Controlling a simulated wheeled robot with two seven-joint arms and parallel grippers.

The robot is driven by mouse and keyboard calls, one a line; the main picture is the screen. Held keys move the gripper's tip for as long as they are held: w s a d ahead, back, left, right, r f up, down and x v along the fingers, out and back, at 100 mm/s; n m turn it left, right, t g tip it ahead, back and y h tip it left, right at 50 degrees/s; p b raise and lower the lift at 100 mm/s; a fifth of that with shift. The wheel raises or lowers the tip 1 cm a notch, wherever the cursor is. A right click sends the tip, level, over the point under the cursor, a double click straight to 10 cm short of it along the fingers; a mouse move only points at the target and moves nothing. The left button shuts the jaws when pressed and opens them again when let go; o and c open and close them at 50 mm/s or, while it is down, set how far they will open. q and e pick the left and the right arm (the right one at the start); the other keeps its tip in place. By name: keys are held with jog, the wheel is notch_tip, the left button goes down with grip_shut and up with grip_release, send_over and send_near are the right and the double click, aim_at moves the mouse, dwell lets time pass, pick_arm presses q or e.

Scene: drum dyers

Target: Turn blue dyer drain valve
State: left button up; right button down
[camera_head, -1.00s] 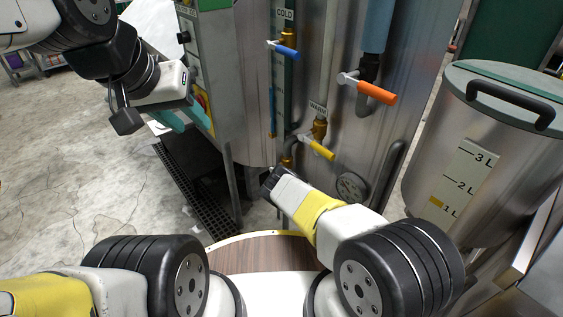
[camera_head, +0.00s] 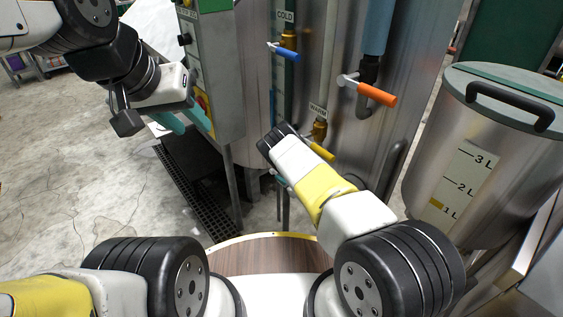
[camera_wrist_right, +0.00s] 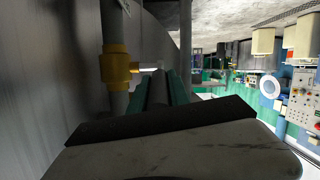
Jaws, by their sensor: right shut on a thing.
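My right gripper's wrist (camera_head: 275,146) is in front of the blue dyer's steel drum, just left of the yellow-handled warm valve (camera_head: 322,150). Its fingers are mostly hidden from the head. In the right wrist view, my right gripper (camera_wrist_right: 163,90) points at a brass valve (camera_wrist_right: 116,67) on a vertical pipe. A pale lever stem runs from this valve to the fingertips. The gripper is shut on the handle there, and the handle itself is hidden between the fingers. My left gripper (camera_head: 186,122) has teal fingers and hangs beside the control cabinet, away from the valves. Its opening is unclear.
The blue cold handle (camera_head: 286,54) and an orange handle (camera_head: 376,95) jut out above my right wrist. A lidded steel vessel (camera_head: 480,170) stands at the right. A floor grate (camera_head: 190,200) lies below the cabinet. The floor at the left is clear.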

jog(key=shift+w+r+g, duration=0.15)
jog(key=shift+r+g, duration=0.15)
jog(key=c, duration=1.2)
grip_release()
jog(key=shift+c, duration=0.2)
jog(key=v, duration=0.5)
jog(key=shift+r, duration=0.15)
jog(key=s+d, duration=0.6)
jog(key=s, duration=0.4)
jog(key=shift+d, duration=0.4)
jog(key=shift+w, duration=0.1)
